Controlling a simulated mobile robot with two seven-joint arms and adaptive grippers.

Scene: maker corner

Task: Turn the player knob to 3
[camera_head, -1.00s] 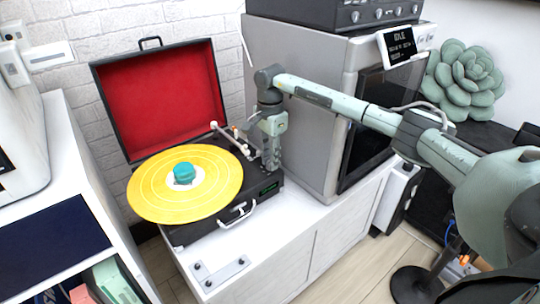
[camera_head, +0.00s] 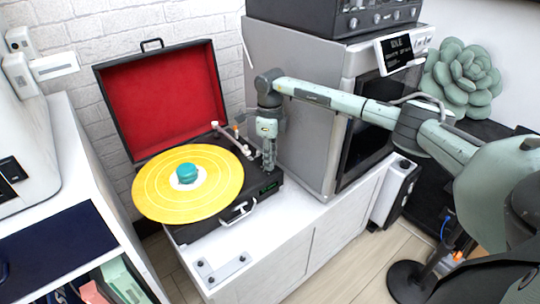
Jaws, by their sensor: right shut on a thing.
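The record player (camera_head: 212,228) is a black suitcase type with its red-lined lid (camera_head: 163,98) open. A yellow record (camera_head: 156,190) with a teal piece (camera_head: 185,173) at its centre lies on it. The tonearm (camera_head: 231,137) is at the record's right. A small display (camera_head: 268,189) with green marks shows on the front right; I cannot read it. My left gripper is out of view.
A large grey machine (camera_head: 312,120) with a small screen stands just right of my gripper. A white cabinet (camera_head: 290,245) carries the player, with a metal plate (camera_head: 222,270) at its front. A white shelf unit (camera_head: 75,180) is at the left.

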